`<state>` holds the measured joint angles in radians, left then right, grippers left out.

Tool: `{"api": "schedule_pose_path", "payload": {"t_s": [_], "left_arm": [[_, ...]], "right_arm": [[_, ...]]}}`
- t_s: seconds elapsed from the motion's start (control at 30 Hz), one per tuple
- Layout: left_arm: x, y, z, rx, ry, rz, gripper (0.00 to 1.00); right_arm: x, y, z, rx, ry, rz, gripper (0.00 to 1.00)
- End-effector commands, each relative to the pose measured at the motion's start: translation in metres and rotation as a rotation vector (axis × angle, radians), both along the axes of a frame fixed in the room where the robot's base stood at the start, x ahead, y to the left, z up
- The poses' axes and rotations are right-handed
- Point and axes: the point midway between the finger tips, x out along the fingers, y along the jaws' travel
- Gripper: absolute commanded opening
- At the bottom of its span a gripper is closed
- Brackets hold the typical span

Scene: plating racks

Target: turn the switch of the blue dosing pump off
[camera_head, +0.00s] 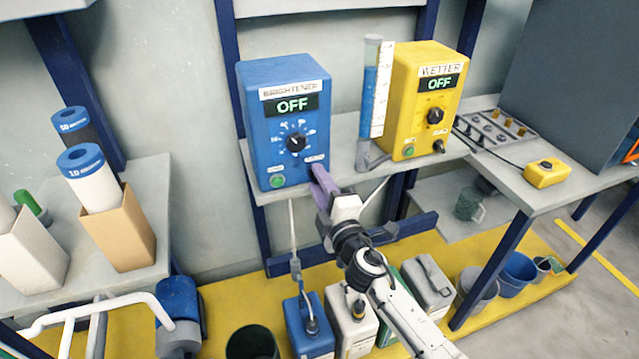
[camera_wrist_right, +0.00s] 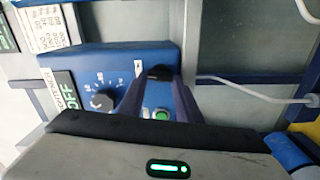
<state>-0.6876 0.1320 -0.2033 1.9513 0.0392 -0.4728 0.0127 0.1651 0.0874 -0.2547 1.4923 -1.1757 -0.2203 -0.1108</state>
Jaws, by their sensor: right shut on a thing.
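The blue dosing pump (camera_head: 262,115) stands on the shelf, labelled BRIGHTENER. Its display (camera_head: 292,105) reads OFF, and it has a black dial (camera_head: 296,142) and a green button (camera_head: 277,181). My right gripper (camera_head: 318,172) reaches the lower right of the pump's front. In the right wrist view, its fingers (camera_wrist_right: 160,80) close around the black switch (camera_wrist_right: 159,72), beside the green button (camera_wrist_right: 161,114). The fingers hide most of the switch, so its exact position is hard to tell. My left gripper is not in view.
A yellow WETTER pump (camera_head: 408,105), also showing OFF, stands right of the blue one, with a clear tube of blue liquid (camera_head: 369,95) between them. Several canisters stand below on the yellow floor strip (camera_head: 225,295). Bottles and cartons fill the left bench (camera_head: 158,210).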

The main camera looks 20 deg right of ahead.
Motion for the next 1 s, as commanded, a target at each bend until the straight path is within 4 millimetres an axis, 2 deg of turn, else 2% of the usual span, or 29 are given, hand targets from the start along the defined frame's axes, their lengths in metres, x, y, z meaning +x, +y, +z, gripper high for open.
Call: {"api": "schedule_pose_path", "payload": {"t_s": [0.6,1.0], "left_arm": [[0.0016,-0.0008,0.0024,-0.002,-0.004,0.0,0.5],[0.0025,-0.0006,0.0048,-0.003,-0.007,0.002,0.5]], "right_arm": [[-0.0002,-0.0001,-0.0036,-0.56,-0.018,0.002,0.09],[-0.0004,-0.0005,-0.0048,-0.758,-0.024,0.001,0.09]]}}
